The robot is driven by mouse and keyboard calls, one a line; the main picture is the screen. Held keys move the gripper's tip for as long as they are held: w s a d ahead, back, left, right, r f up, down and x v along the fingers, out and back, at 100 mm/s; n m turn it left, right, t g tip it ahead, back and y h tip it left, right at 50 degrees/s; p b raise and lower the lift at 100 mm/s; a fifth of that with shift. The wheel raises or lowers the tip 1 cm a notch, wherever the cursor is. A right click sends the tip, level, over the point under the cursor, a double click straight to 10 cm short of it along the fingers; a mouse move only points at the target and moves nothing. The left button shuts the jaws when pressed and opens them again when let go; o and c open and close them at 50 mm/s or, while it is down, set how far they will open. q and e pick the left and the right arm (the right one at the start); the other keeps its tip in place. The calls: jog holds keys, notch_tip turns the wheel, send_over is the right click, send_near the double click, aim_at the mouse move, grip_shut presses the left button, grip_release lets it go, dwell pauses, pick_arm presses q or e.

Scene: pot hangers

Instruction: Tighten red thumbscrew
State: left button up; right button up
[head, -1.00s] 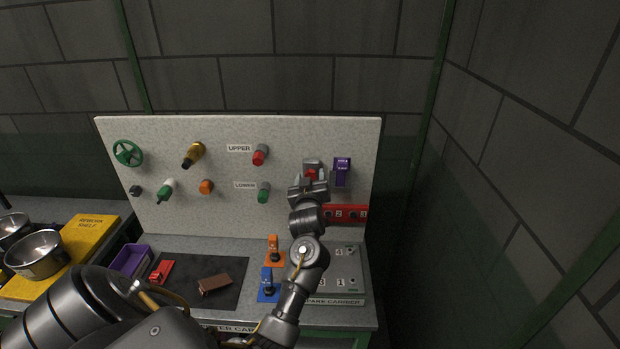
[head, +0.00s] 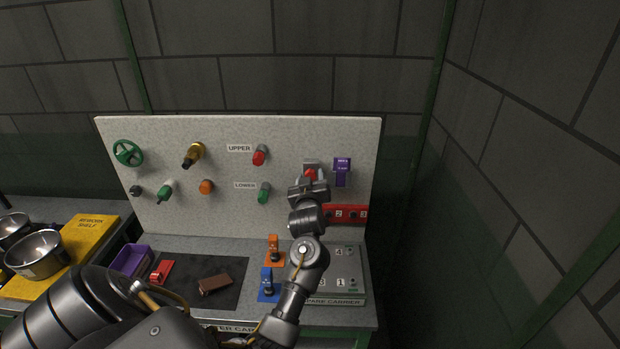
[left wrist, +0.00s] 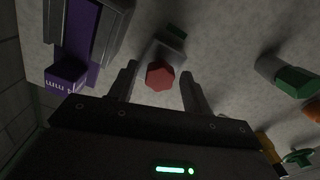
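A red faceted thumbscrew head (head: 310,174) sits on a small grey block on the upright panel, left of a purple fitting (head: 343,170). My left gripper (head: 308,183) is in front of it and partly covers it in the head view. In the left wrist view, the red head (left wrist: 160,76) lies between the two spread fingers of my left gripper (left wrist: 160,85). A gap shows on each side of it, so the gripper is open and not clamped on it. How deep the fingertips reach along it is hard to tell. My right gripper is not in view.
Another red knob (head: 259,157) is beside the UPPER label, with a green knob (head: 264,194) below. A red numbered strip (head: 347,214) is just below right of my gripper. Orange (head: 273,250) and blue (head: 268,287) stands are on the bench.

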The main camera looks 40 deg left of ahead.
pick_arm(q)
jog(key=shift+o, duration=0.2)
jog(key=p+v, duration=0.1)
jog(key=v, duration=0.4)
dwell(0.5)
